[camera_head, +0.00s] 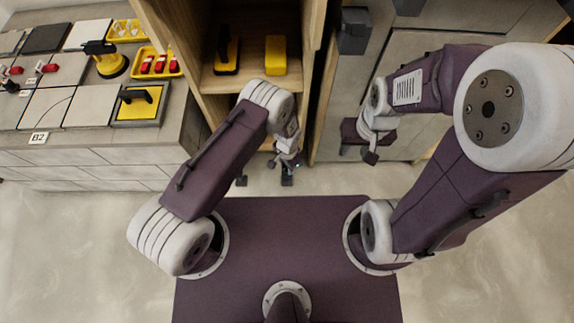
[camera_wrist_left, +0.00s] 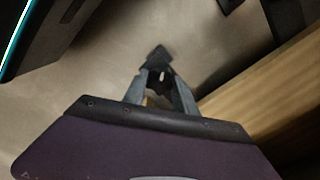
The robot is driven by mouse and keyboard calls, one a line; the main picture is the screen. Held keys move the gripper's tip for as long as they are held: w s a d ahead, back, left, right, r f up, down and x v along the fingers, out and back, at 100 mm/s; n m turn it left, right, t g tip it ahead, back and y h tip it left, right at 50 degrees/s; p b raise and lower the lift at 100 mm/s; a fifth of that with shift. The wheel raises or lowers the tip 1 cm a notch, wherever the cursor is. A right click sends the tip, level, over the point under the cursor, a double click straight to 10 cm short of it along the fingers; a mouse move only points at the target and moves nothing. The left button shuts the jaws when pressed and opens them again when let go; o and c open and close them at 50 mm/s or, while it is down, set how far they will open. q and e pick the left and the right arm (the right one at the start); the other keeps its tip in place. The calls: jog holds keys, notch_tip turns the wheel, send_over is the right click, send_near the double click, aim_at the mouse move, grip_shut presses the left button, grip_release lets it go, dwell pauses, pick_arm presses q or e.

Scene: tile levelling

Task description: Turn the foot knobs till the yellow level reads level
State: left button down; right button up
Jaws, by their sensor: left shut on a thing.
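My left gripper (camera_head: 287,178) hangs low above the floor in front of the wooden cabinet. In the left wrist view its fingers (camera_wrist_left: 160,78) converge on a small dark thing (camera_wrist_left: 158,56), and they are shut on it. I cannot tell whether that thing is a foot knob. My right gripper (camera_head: 370,156) is low in front of the grey cabinet doors, too small to tell open or shut. A yellow block (camera_head: 276,55) lies on the cabinet shelf. I cannot tell whether it is the level, and no reading shows.
The grey counter (camera_head: 60,142) at left bears tiles, a yellow suction cup (camera_head: 105,62), a yellow tray with red pieces (camera_head: 158,66) and a yellow board with a black handle (camera_head: 138,103). A black and yellow tool (camera_head: 227,58) stands in the shelf (camera_head: 250,85). Floor at left is clear.

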pick_arm(q)
jog(key=c, duration=1)
grip_release()
notch_tip(320, 180, up, 9)
jog(key=p, duration=0.6)
